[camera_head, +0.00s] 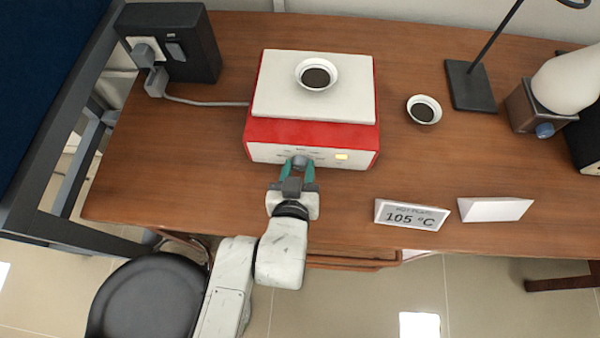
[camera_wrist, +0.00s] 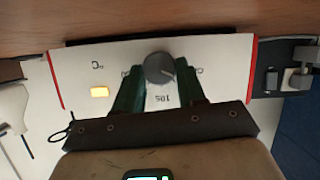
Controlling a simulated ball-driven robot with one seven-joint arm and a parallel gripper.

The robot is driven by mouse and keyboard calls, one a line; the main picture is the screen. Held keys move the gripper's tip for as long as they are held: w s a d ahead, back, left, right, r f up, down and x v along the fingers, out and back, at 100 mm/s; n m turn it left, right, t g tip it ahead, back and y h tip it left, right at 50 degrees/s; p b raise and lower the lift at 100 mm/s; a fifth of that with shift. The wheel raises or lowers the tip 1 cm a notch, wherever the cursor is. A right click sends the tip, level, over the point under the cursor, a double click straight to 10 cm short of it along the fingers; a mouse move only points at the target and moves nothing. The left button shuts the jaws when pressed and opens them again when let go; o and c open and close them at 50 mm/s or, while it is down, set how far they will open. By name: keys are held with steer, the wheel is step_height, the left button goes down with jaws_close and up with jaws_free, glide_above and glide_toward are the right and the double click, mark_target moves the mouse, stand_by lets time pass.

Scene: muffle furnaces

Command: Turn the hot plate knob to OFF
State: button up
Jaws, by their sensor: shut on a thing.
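The red hot plate (camera_head: 313,130) with a white top stands on the wooden table. Its white front panel carries a grey round knob (camera_wrist: 159,68) and a lit yellow indicator (camera_wrist: 99,92), which also shows in the head view (camera_head: 341,156). My gripper (camera_head: 299,168) is at the front panel, its green fingers shut on the knob (camera_head: 299,161). In the wrist view my gripper (camera_wrist: 158,80) has one finger on each side of the knob. The knob bears a pointer mark, but the markings around it are partly hidden by the fingers.
A small white dish (camera_head: 317,74) with dark contents sits on the plate top, another (camera_head: 424,110) on the table at right. A sign (camera_head: 411,215) reads 105 °C. A black socket box (camera_head: 175,50) with a plugged cable stands at left.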

steer(key=shift+a+f+n+h+b, duration=0.1)
steer(key=shift+n+h+b, duration=0.55)
steer(key=shift+b, duration=0.4)
steer(key=o, duration=1.1)
steer(key=shift+c, duration=0.2)
steer(key=shift+s+a+r+p, duration=0.15)
steer(key=shift+s+r+p, duration=0.35)
steer(key=shift+p, duration=0.25)
steer(key=p+v, duration=0.8)
steer(key=shift+s+r+p, duration=0.1)
steer(key=shift+s+p, duration=0.55)
steer(key=shift+s, duration=0.1)
